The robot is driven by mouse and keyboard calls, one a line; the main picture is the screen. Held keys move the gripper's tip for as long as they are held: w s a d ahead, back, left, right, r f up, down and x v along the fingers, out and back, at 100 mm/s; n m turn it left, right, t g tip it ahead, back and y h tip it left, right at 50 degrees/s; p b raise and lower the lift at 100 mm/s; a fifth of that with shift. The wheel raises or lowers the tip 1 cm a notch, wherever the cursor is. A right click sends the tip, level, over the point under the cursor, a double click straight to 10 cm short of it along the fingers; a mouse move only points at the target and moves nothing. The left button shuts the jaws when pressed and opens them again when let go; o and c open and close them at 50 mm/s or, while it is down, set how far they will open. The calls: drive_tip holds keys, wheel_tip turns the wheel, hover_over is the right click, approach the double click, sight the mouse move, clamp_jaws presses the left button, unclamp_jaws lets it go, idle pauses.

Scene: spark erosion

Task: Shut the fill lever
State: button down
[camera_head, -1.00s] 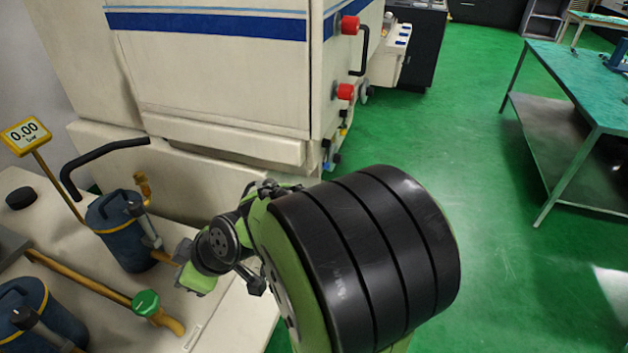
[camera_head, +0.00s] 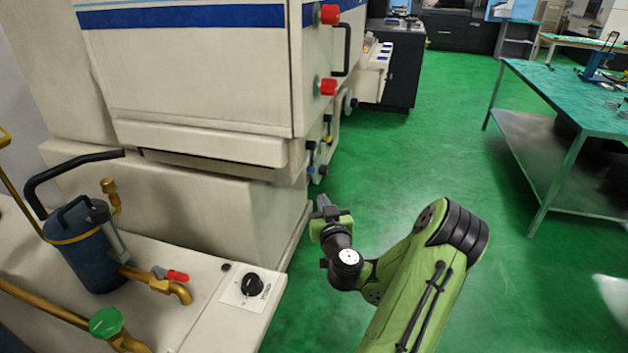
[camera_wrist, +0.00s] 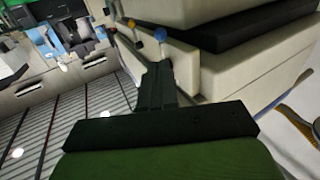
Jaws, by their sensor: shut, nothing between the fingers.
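Several small levers or knobs stick out low on the side of the cream machine. In the wrist view a blue knob (camera_wrist: 160,34) and a yellow knob (camera_wrist: 131,23) stand out beyond my fingertips, near the machine's corner. The head view shows the same cluster with dark handles (camera_head: 322,170). No label is readable, so I cannot tell which one is the fill lever or how it is set. My gripper (camera_head: 322,202) is shut and empty, below and in front of the cluster, apart from it. Its dark fingers (camera_wrist: 157,82) are together in the wrist view.
The cream machine (camera_head: 200,75) has two red knobs (camera_head: 328,87) and a black handle (camera_head: 341,48) above the levers. A bench at left holds a blue canister (camera_head: 85,255), brass pipes and a red-handled valve (camera_head: 176,276). Green floor is clear up to the table (camera_head: 575,95).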

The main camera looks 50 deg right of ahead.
sight(314, 171)
drive_tip(key=p+x, duration=0.6)
drive_tip(key=x, duration=0.5)
drive_tip(key=shift+w+r+p, duration=0.15)
drive_tip(key=shift+r+p, duration=0.05)
drive_tip(key=shift+p, duration=0.1)
drive_tip(key=shift+w+d+f, duration=0.15)
drive_tip(key=shift+w+d, duration=0.05)
drive_tip(key=shift+d, duration=0.05)
drive_tip(key=shift+w+d+f+b, duration=0.1)
drive_tip(key=shift+w+d+b, duration=0.1)
drive_tip(key=shift+b, duration=0.1)
drive_tip(key=shift+w+d+b, duration=0.1)
drive_tip(key=shift+d+b, duration=0.3)
drive_tip(key=shift+b, duration=0.55)
drive_tip(key=shift+r, duration=0.25)
